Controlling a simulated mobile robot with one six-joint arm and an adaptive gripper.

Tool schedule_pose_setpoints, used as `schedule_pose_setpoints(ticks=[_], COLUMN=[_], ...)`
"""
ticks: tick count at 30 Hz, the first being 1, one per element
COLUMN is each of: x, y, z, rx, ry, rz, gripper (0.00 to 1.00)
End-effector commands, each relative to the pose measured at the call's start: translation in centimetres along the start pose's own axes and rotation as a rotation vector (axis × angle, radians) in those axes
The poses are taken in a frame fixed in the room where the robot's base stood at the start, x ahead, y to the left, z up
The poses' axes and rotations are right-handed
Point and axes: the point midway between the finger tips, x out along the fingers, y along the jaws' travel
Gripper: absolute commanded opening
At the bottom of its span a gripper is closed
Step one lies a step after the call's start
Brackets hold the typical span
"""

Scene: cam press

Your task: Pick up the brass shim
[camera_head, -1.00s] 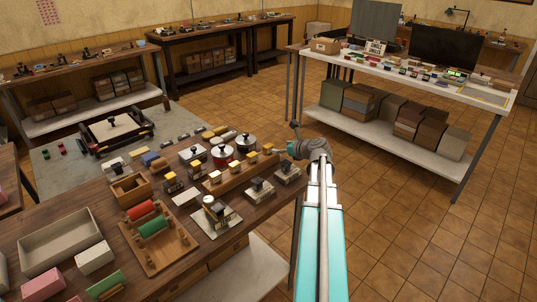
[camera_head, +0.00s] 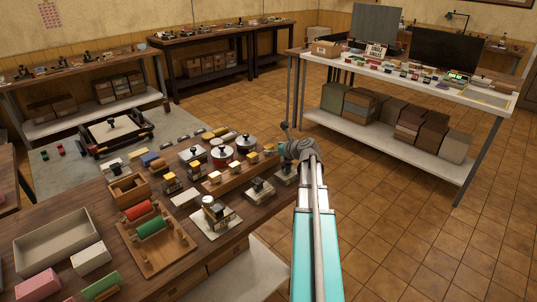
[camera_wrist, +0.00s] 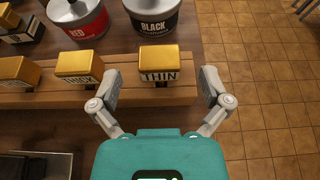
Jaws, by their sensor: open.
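Several brass-coloured blocks with dark printed labels stand in a row on a long wooden rack (camera_wrist: 110,98). The one at the right end reads THIN (camera_wrist: 159,63); to its left is one reading THICK (camera_wrist: 79,67), then another brass block (camera_wrist: 17,74) at the picture's left side. My gripper (camera_wrist: 160,86) is open and empty, its two fingers on either side of the THIN block in the wrist view, apart from it. Whether the fingers are level with the block is unclear. In the head view the rack (camera_head: 235,177) is on the near bench and my gripper is mostly hidden behind my arm.
A red-labelled tin (camera_wrist: 77,18) and a BLACK tin (camera_wrist: 153,15) stand just behind the rack. Black-and-gold blocks (camera_wrist: 22,30) are at the left, and a grey metal piece (camera_wrist: 40,165) is in front. The bench's right edge is close, with open tiled floor (camera_wrist: 265,80) beyond.

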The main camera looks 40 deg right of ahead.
Motion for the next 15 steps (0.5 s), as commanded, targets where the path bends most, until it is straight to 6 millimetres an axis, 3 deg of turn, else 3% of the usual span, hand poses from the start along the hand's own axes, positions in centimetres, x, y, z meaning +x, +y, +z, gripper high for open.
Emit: schedule_pose_setpoints(ticks=[6,15], x=[2.5,2.9], y=[-0.1,0.0], z=[-0.3,-0.1], rx=[-0.001,0.000], ry=[0.000,0.000], rz=[0.000,-0.001], gripper=[0.97,0.97])
